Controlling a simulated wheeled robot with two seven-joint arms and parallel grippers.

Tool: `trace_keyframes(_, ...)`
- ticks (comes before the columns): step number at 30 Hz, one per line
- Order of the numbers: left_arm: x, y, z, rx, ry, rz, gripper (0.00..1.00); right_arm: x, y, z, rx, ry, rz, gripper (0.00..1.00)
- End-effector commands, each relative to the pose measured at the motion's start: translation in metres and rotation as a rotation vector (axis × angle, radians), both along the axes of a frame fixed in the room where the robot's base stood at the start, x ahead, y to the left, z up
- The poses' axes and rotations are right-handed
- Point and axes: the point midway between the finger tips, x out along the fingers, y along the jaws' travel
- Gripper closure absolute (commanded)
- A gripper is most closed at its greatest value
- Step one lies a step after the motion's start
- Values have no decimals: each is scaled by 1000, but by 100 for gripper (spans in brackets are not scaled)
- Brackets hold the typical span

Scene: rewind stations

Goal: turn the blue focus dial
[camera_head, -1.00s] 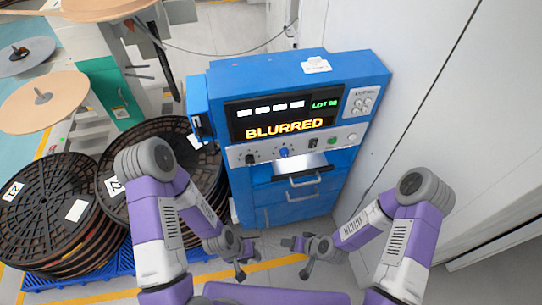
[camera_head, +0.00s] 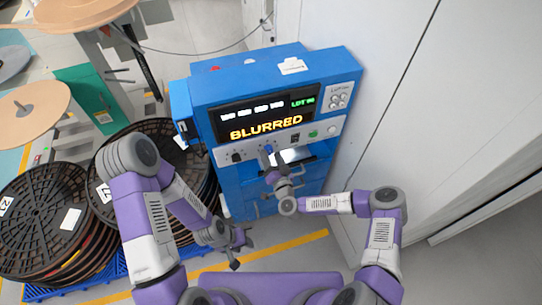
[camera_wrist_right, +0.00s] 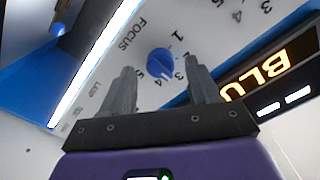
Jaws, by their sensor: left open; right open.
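The blue focus dial (camera_head: 268,149) is on the pale control strip of the blue machine (camera_head: 232,88), under a display reading "BLURRED". In the right wrist view the dial (camera_wrist_right: 160,61) is a round blue knob beside the word "FOCUS", with printed numbers around it. My right gripper (camera_head: 274,174) is open and just below the dial in the head view. In the wrist view its two fingers point at the dial, which shows between their tips; contact cannot be told. My left gripper (camera_head: 242,250) is open and empty, low over the floor.
A black knob (camera_head: 236,157) sits left of the dial, and a green button (camera_head: 313,134) sits to its right. A lit opening lies below the strip. Stacked black reels (camera_head: 45,205) stand at the left. A white wall (camera_head: 400,100) stands close on the right.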

Motion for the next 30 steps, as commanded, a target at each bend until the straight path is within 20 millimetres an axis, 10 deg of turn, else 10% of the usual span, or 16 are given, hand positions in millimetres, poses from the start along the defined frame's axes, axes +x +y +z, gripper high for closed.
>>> trace_keyframes(11, 0, 0, -1, 0, 0, 0, 57, 9, 3, 0, 0, 2, 1, 39)
trace_keyframes(22, 0, 0, -1, 0, 0, 0, 57, 9, 3, 0, 0, 2, 1, 93)
trace_keyframes(30, 0, 0, -3, 0, 0, 0, 57, 8, 3, 0, 23, 9, 2, 95)
